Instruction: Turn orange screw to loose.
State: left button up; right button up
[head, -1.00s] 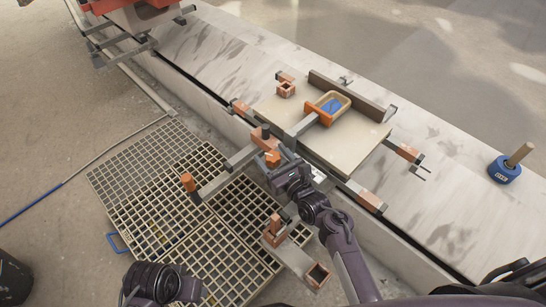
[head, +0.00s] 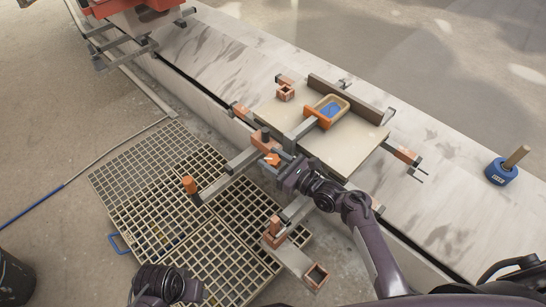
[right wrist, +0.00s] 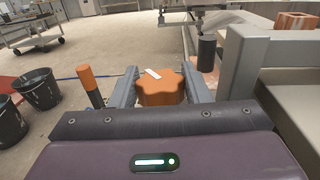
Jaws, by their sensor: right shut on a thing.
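The orange screw (head: 272,158) is a lobed knob with a white mark on top. It sits beside the grey bar of a clamp at the near edge of the pale board (head: 345,155). My right gripper (head: 275,162) reaches it from the lower right. In the right wrist view the knob (right wrist: 160,90) stands between the two fingers, which are shut on its sides. The white mark slants across its top. The screw's lower part is hidden. My left gripper (head: 165,286) is low at the left over the grating, away from the screw, its fingers not clear.
An orange-ended handle (head: 190,185) stands at the left end of the grey bar. An orange clamp piece (head: 318,116) touches a tray of blue (head: 331,106) on the board. Clamps with reddish blocks (head: 316,275) flank it. A blue pot (head: 502,172) stands right.

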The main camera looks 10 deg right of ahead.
jog(key=shift+n+g+y, duration=0.6)
jog(key=shift+y, duration=0.1)
jog(key=o, duration=1)
jog(key=shift+c, duration=0.2)
jog(key=shift+r, duration=0.15)
